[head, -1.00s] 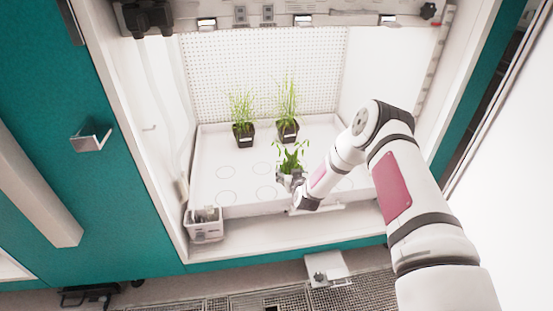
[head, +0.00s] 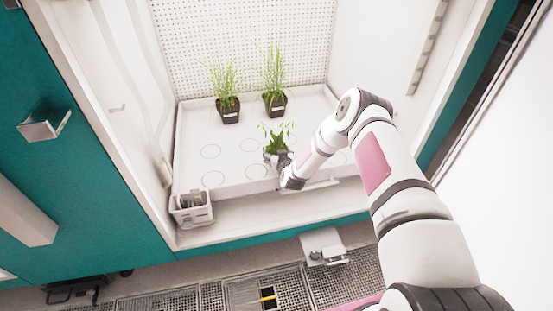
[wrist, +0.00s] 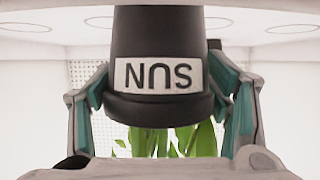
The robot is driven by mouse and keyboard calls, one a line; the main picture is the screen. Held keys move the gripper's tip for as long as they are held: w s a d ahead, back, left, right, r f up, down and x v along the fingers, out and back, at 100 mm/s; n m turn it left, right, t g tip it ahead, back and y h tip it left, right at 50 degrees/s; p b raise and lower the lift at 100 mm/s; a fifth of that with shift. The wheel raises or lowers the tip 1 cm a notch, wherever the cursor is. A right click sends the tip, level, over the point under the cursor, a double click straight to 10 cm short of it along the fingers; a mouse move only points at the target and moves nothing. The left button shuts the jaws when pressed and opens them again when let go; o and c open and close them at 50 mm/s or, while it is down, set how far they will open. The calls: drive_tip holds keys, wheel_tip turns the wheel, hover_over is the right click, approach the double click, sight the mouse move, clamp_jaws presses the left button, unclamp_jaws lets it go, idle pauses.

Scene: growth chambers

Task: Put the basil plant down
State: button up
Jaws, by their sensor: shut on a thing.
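The basil plant (head: 276,136), a small leafy green plant in a pot, is at the front middle of the white tray in the chamber. My gripper (head: 283,168) reaches it from the front right and is shut on its pot. In the wrist view the dark grey pot (wrist: 158,50) appears upside down between the two fingers, with a white label reading SUN. The leaves show below it in that picture.
Two grassy plants in black pots, one left (head: 229,110) and one right (head: 274,98), stand at the tray's back. The white tray (head: 190,150) has several ring marks, with empty ones at left. A small bin (head: 192,210) stands at the front left corner.

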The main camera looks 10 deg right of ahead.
drive_tip(key=shift+f+b, duration=0.3)
drive_tip(key=shift+f, duration=0.85)
drive_tip(key=shift+f, duration=0.15)
drive_tip(key=o, duration=1.3)
drive_tip(key=shift+f, duration=0.1)
drive_tip(key=shift+o, duration=0.2)
